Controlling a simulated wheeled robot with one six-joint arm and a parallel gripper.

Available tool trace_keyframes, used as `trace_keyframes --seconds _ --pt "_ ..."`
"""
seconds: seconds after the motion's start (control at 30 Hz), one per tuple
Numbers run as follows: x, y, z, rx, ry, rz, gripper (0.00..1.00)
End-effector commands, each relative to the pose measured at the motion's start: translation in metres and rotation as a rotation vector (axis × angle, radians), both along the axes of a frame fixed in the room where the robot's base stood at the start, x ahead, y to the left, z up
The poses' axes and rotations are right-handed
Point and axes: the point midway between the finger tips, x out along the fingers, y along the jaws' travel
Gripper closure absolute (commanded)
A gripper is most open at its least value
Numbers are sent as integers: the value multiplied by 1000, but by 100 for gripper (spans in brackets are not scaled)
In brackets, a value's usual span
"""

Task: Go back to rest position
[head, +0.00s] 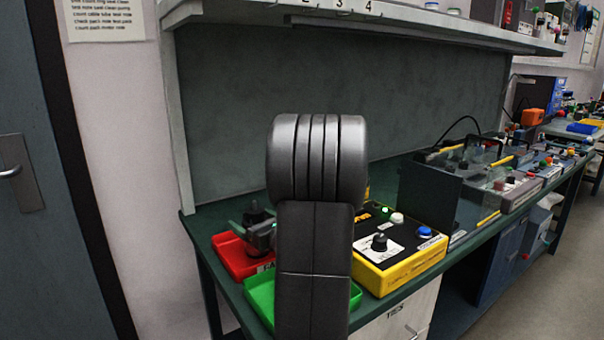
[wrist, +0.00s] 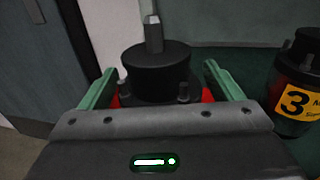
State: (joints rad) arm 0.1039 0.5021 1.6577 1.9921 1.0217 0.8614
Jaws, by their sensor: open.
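My gripper (wrist: 159,70) is open in the wrist view, with one green finger on each side. A black round pump-like part (wrist: 155,80) with a grey post on top shows between the fingers, with gaps on both sides. Red shows below it, like the red tray (head: 228,256) in the head view. In the head view my arm stands in the middle and hides most of my gripper, which is above the red tray at the bench's left end. No pump tube can be made out.
A green tray (head: 261,298) lies in front of the red one. A yellow control box (head: 415,264) stands to the right of my arm. A dark part with a yellow "3" label (wrist: 297,103) is at right in the wrist view. A shelf (head: 420,18) overhangs the bench.

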Motion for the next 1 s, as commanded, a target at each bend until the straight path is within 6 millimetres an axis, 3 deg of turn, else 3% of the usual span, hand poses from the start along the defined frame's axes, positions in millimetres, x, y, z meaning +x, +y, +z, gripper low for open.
trace_keyframes --seconds 0.03,0.1,0.3,0.67,0.83,1.0 --pt "3 4 -5 1 1 1 14" --pt "2 2 11 -1 -4 0 14" --pt "2 2 25 1 -1 0 14" --pt "2 2 27 0 0 0 14" --pt "2 2 18 0 3 0 14" --pt "-2 -3 -4 1 4 -3 14"
